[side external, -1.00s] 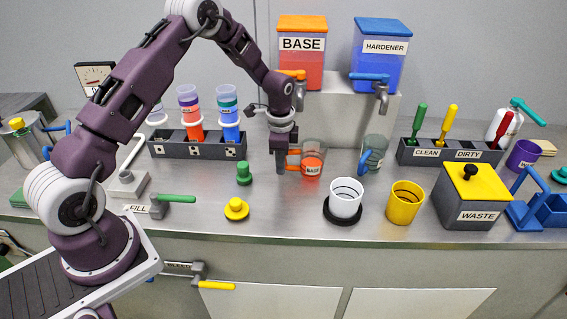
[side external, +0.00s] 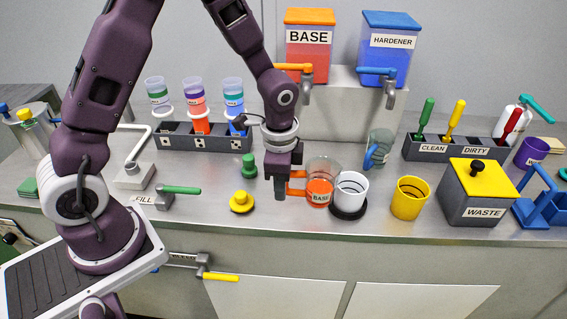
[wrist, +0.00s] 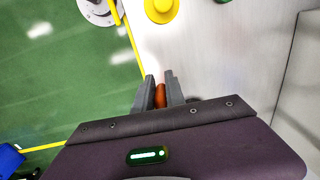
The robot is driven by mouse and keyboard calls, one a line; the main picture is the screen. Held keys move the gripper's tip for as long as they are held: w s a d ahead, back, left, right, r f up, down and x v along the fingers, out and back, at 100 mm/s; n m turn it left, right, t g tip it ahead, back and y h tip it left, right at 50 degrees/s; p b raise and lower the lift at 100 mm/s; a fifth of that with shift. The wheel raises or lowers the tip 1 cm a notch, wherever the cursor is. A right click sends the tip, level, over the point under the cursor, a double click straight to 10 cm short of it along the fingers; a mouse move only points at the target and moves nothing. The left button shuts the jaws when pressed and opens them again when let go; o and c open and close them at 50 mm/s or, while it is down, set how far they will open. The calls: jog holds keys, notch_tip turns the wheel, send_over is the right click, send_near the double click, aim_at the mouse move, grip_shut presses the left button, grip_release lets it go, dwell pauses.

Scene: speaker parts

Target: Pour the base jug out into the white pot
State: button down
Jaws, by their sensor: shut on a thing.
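The base jug (side external: 320,180) is a clear jug with an orange handle and a "BASE" label, with red-orange liquid low inside. My gripper (side external: 281,190) is shut on its orange handle, which also shows between the fingers in the wrist view (wrist: 160,96). The jug looks upright, just left of the white pot and overlapping its edge in the picture. I cannot tell whether they touch. The white pot (side external: 351,189) has dark rings inside and stands on a black round base (side external: 347,212). Its contents are not clear.
A yellow cup (side external: 409,198) and the grey waste bin (side external: 476,195) stand to the right. The hardener jug (side external: 379,149) stands behind. A yellow knob (side external: 241,202) and a green knob (side external: 249,166) lie left of my gripper. The counter's front edge is close.

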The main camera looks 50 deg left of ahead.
jog(key=shift+s+d, duration=0.8)
jog(key=d+r+n, duration=0.6)
jog(key=n, duration=0.4)
jog(key=w+d+f+n, duration=0.3)
jog(key=w+d+n, duration=0.1)
jog(key=d, duration=0.3)
jog(key=w+d+f+n+h, duration=0.1)
jog(key=w+d+f+n, duration=0.2)
jog(key=w+d+n, duration=0.2)
jog(key=w+d+f+n+g+h, duration=0.1)
jog(key=w+d+f+n, duration=0.3)
jog(key=d, duration=0.5)
jog(key=shift+w+d+n, duration=0.25)
jog(key=shift+d+n, duration=0.1)
jog(key=shift+n, duration=0.15)
